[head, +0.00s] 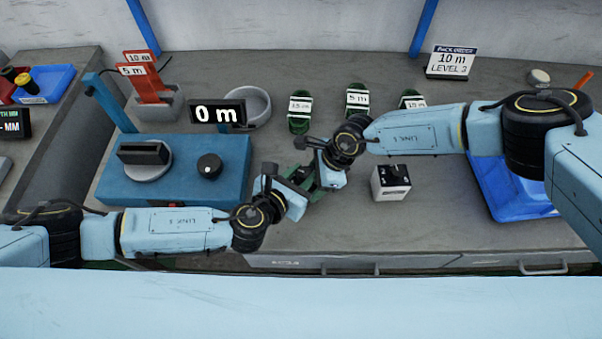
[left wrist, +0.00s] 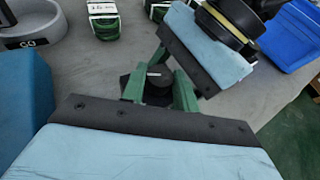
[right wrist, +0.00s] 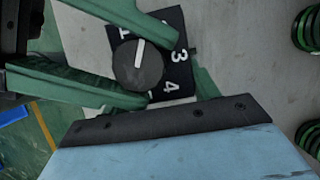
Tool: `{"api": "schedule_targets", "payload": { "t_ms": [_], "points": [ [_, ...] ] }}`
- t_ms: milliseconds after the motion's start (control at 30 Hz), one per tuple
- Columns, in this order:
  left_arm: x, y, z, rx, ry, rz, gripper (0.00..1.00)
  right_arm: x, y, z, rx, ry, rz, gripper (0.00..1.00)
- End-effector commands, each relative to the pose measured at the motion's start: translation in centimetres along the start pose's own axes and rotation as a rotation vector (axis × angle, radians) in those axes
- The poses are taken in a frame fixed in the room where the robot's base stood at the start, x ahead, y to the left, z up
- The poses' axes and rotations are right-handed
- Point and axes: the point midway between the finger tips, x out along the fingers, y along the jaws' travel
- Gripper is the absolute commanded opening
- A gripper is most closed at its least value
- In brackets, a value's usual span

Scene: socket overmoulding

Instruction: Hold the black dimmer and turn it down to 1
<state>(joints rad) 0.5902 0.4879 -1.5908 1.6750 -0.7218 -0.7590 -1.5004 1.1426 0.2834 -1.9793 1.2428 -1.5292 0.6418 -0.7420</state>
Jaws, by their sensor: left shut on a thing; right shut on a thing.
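The black dimmer (right wrist: 176,27) has a round knob (right wrist: 137,65) with a white pointer line and white numbers; 3 and 4 are readable. The pointer is near the 1 end, between 1 and 3; a green finger hides part of the scale. The dimmer also shows in the left wrist view (left wrist: 158,88). My left gripper (head: 299,178) has its green fingers on either side of the knob. My right gripper (head: 317,180) meets it from the other side and is shut on the dimmer; its fingertips are mostly hidden. Both hold it above the table.
A blue station (head: 222,180) stands at left with a "0 m" display (head: 217,112). Green coils (head: 357,98) with labels lie at the back. A small white box (head: 375,182) stands right of the grippers, and a blue tray (head: 500,195) lies farther right.

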Motion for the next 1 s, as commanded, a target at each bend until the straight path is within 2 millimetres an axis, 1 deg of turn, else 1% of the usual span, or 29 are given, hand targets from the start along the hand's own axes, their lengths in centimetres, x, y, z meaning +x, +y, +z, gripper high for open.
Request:
{"api": "schedule_targets", "payload": {
  "t_ms": [67,100,233,267,500,633,767,1000],
  "points": [
    [0.0,-0.1,0.1,-0.001,-0.003,-0.003,0.07,0.0,0.0,0.0,-0.001,0.0,0.0,0.35],
    [0.0,-0.1,0.1,-0.001,-0.003,-0.003,0.34,0.0,0.0,0.0,-0.001,0.0,0.0,0.35],
    [0.0,-0.1,0.1,-0.001,-0.002,-0.004,0.51,0.0,0.0,0.0,0.0,0.0,0.0,0.35],
    [0.0,-0.1,0.1,-0.001,-0.002,-0.004,0.52,0.0,0.0,0.0,0.0,0.0,-0.001,0.35],
    [-0.1,-0.3,0.1,-0.001,-0.002,-0.008,0.52,0.0,0.0,0.1,0.001,-0.002,-0.001,0.35],
    [-0.8,-0.3,0.1,-0.002,-0.002,-0.011,0.52,0.0,-0.1,0.1,0.001,-0.002,-0.002,0.35],
    [-2.4,-0.2,0.1,-0.003,-0.002,-0.009,0.52,0.0,-0.1,-0.1,0.002,0.0,-0.002,0.35],
    [-5.9,0.0,0.0,-0.002,-0.001,-0.001,0.52,0.0,-0.1,-0.1,0.002,0.002,-0.002,0.35]
  ]
}}
